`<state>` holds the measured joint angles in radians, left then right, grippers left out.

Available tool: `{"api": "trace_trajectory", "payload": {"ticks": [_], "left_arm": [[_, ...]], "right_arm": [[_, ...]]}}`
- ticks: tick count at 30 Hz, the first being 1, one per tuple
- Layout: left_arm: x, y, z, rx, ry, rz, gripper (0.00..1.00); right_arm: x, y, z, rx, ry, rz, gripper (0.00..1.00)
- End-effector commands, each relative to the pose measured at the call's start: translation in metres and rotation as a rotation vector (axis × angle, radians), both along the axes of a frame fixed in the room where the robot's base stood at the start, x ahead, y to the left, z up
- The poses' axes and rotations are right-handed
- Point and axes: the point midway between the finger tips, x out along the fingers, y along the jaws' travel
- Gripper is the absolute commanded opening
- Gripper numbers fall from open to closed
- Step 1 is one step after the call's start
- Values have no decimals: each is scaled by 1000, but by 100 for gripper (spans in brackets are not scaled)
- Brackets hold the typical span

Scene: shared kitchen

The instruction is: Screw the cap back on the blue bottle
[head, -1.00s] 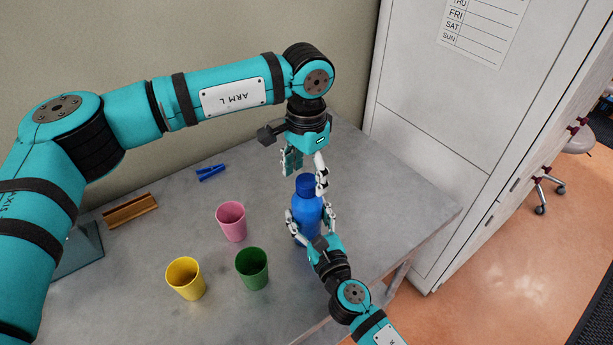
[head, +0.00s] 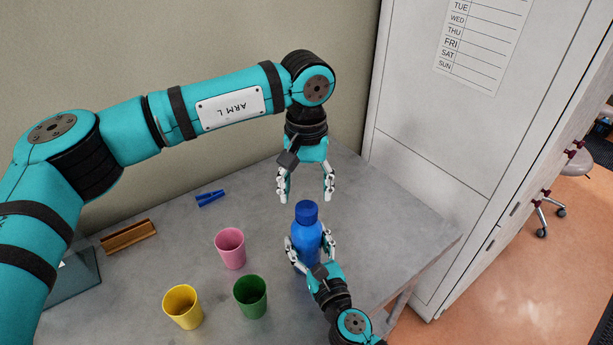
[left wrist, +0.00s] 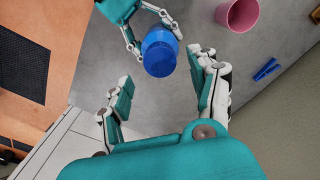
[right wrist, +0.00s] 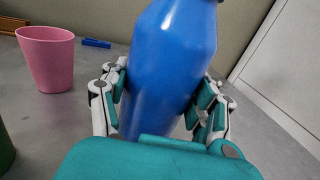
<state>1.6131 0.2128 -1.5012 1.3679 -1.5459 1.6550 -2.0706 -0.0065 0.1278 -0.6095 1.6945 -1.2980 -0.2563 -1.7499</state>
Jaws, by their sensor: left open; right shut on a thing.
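The blue bottle (head: 306,238) stands upright on the grey table, and it fills the middle of the right wrist view (right wrist: 172,62). A darker blue cap (head: 306,211) sits on its top; the left wrist view shows the cap (left wrist: 159,58) from above. I cannot tell how tightly it sits. My right gripper (head: 308,250) is shut around the bottle's body from the front. My left gripper (head: 306,198) is open and empty just above the cap, fingers pointing down on either side, apart from it. In the left wrist view the bottle is beyond the open fingers (left wrist: 165,92).
A pink cup (head: 230,249), a green cup (head: 250,298) and a yellow cup (head: 183,308) stand left of the bottle. A blue clip-like object (head: 210,198) and a brown wooden holder (head: 128,236) lie farther back. Table right of the bottle is clear; a pale cabinet (head: 440,140) stands beyond.

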Motion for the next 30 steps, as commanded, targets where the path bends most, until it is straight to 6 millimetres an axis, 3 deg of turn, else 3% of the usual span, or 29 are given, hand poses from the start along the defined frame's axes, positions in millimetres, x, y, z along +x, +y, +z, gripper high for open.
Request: {"api": "trace_trajectory", "payload": {"ticks": [30], "left_arm": [[0,-1,17,-1,2,2522,61]], "right_arm": [[0,0,0,0,1,0,0]]}}
